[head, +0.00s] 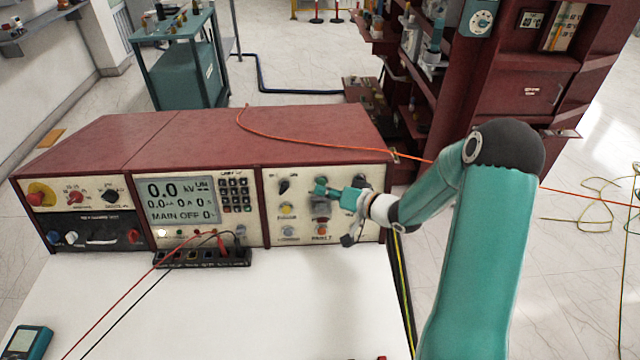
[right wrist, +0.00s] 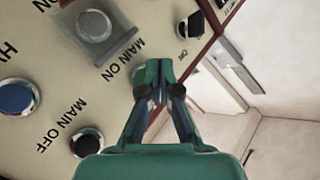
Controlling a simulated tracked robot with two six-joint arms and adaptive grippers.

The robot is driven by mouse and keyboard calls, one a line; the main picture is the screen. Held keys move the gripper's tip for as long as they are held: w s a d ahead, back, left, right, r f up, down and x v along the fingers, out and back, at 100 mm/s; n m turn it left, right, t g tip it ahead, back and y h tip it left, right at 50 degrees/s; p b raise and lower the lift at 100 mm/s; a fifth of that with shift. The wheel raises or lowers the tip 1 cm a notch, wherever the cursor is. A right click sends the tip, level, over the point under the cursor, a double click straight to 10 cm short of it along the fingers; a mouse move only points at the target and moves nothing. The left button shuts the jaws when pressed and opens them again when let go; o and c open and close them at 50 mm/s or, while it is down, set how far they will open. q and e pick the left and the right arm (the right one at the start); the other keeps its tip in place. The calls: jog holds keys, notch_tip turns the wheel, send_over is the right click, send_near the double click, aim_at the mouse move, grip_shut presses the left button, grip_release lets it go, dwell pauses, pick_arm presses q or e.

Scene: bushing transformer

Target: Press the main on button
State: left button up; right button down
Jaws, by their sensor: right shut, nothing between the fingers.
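The control panel (head: 303,222) is the right section of the red-topped console. My right gripper (head: 320,188) is shut and empty, its fingertips against or just in front of the panel's upper part. In the right wrist view the shut fingertips (right wrist: 152,76) are beside the "MAIN ON" label. The display (head: 180,201) reads 0.0 kV and "MAIN OFF". My left gripper is not in view.
A square-framed control (right wrist: 95,28) and a blue button (right wrist: 16,97) are near the fingertips. A black knob (head: 284,187) is left of the gripper. Red and black leads run from a terminal strip (head: 203,258) over the white tabletop (head: 290,310). A meter (head: 27,342) lies front left.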

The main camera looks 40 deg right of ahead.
jog(key=shift+w, duration=0.1)
dwell(0.3)
jog(key=shift+w+d, duration=0.2)
jog(key=shift+d, duration=0.05)
jog(key=shift+w+d+f, duration=0.15)
jog(key=shift+w+d, duration=0.15)
jog(key=shift+w, duration=0.05)
dwell(0.8)
jog(key=shift+s+a, duration=0.1)
jog(key=shift+s, duration=0.05)
jog(key=shift+s+a+r, duration=0.25)
jog(key=shift+s+a, duration=0.2)
jog(key=shift+s, duration=0.1)
dwell(0.4)
jog(key=s+a, duration=0.1)
jog(key=s, duration=0.1)
jog(key=s+a+r, duration=0.1)
jog(key=a, duration=0.1)
jog(key=shift+s+r, duration=0.1)
jog(key=shift+s, duration=0.25)
jog(key=shift+a, duration=0.15)
dwell(1.3)
